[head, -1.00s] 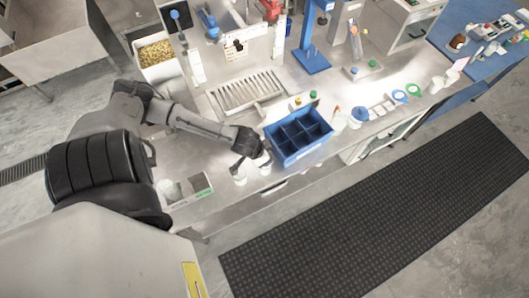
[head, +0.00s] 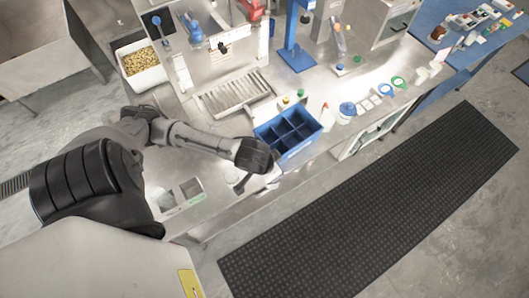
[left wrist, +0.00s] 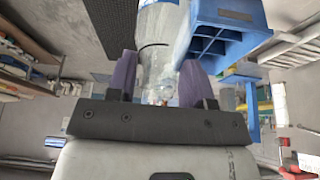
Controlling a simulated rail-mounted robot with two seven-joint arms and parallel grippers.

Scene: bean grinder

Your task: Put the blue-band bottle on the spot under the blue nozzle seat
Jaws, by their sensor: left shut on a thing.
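My left gripper (left wrist: 160,85) is shut on a clear bottle (left wrist: 154,60) between its purple fingers. Some blue shows at the bottle's far end, but I cannot clearly make out a band. In the head view the gripper is mostly hidden by its dark wrist, and a pale part of the held bottle (head: 272,179) shows near the counter's front edge. Another pale bottle (head: 232,175) stands just left of it. The blue nozzle seat (head: 195,34) is on the dispenser at the back, left of a red one (head: 252,10). The slotted drip tray (head: 236,95) lies in front.
A blue divided crate (head: 288,130) stands right of the gripper; it looms close to the bottle in the wrist view (left wrist: 215,40). A grey-white box (head: 180,197) is at the front left, and a bin of beans (head: 140,64) at the back left.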

